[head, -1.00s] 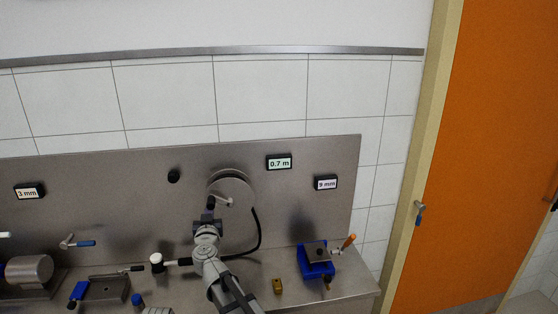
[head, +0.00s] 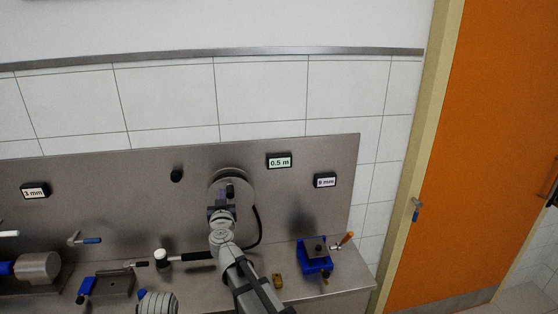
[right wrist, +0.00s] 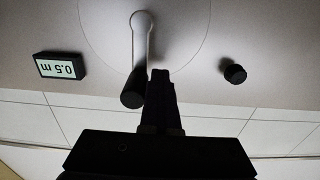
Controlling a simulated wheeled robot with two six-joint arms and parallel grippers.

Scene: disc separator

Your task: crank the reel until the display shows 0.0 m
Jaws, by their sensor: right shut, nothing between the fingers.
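The reel (head: 216,188) is a round grey disc on the steel back panel, partly hidden by my right arm. Its crank shows in the right wrist view as a pale arm from the hub with a dark handle (right wrist: 132,94) at its end. My right gripper (head: 227,193) is in front of the reel, its fingers shut and empty. In the right wrist view the closed fingertips (right wrist: 160,76) are right beside the handle; I cannot tell if they touch. The display (head: 279,161) right of the reel reads 0.5 m; it also shows upside down in the right wrist view (right wrist: 60,66). My left gripper is out of view.
A second display (head: 325,180) reads 8 mm. A black knob (head: 176,175) sits left of the reel. A blue fixture (head: 314,262) with an orange-handled lever and a small brass block (head: 278,281) are on the bench. A hammer-like tool (head: 190,256) lies left of my arm.

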